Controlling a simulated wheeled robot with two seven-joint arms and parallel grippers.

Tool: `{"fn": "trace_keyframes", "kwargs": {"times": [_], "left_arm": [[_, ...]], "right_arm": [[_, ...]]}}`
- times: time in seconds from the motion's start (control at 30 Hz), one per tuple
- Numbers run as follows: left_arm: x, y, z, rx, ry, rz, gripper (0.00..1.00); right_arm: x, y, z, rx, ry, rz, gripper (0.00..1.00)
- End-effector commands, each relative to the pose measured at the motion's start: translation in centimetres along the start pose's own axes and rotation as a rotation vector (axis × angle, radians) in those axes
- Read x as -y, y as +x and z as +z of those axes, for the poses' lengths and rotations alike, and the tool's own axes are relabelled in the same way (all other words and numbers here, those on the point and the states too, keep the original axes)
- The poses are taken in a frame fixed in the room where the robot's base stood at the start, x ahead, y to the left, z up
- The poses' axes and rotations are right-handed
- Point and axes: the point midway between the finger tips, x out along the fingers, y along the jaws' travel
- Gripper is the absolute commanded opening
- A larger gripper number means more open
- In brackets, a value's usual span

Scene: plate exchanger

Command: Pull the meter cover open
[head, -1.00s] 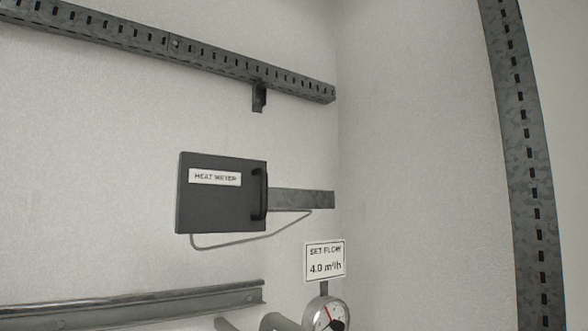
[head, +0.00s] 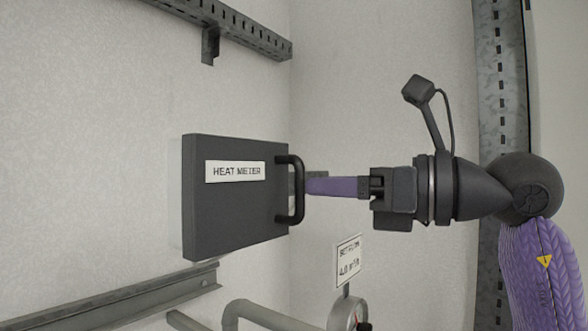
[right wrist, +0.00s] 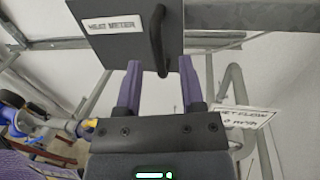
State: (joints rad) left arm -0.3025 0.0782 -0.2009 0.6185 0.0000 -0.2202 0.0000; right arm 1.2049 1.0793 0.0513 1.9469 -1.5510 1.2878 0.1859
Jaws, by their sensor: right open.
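The meter cover (head: 225,215) is a dark grey box-like panel labelled HEAT METER, standing shut against the wall as far as I can see. Its black bar handle (head: 298,190) is upright on the right edge. The cover (right wrist: 105,48) and handle (right wrist: 157,35) also show in the right wrist view. My right gripper (head: 308,186) comes in from the right, its purple fingers level with the handle's middle. In the right wrist view the open fingers (right wrist: 160,64) stand either side of the handle's lower end; I see no clear contact. My left gripper is not in view.
A slotted rail (head: 245,32) runs above the cover and a metal channel (head: 120,298) below it. A SET FLOW sign (head: 348,259) and a gauge (head: 350,314) stand below my right gripper, near a grey pipe (head: 265,313). A slotted upright (head: 489,95) stands at the right.

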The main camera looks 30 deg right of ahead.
Motion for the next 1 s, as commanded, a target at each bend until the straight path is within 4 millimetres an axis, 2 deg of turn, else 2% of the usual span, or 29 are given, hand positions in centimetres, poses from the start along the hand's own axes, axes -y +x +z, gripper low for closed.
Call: {"fn": "trace_keyframes", "kwargs": {"times": [0.03,0.1,0.2,0.47,0.5,0.73,1.0], "left_arm": [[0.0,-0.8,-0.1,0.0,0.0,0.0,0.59],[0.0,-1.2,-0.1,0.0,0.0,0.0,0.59],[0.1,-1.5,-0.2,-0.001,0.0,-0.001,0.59],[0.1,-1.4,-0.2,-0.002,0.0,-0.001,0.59],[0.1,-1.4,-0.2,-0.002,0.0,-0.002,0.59],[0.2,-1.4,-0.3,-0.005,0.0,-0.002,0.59],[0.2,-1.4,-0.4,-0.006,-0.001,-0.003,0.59]], "right_arm": [[-0.1,1.1,0.4,0.0,0.002,0.005,0.5],[-0.1,2.3,0.3,-0.001,0.003,0.006,0.5],[-0.1,3.5,0.2,0.0,0.003,0.004,0.5],[0.0,3.9,-0.1,0.0,0.002,0.003,0.5],[0.0,3.9,-0.1,0.0,0.003,0.003,0.48],[0.0,3.9,0.0,0.0,0.003,0.003,0.0],[0.0,3.9,0.0,0.0,0.003,0.003,0.0]]}}
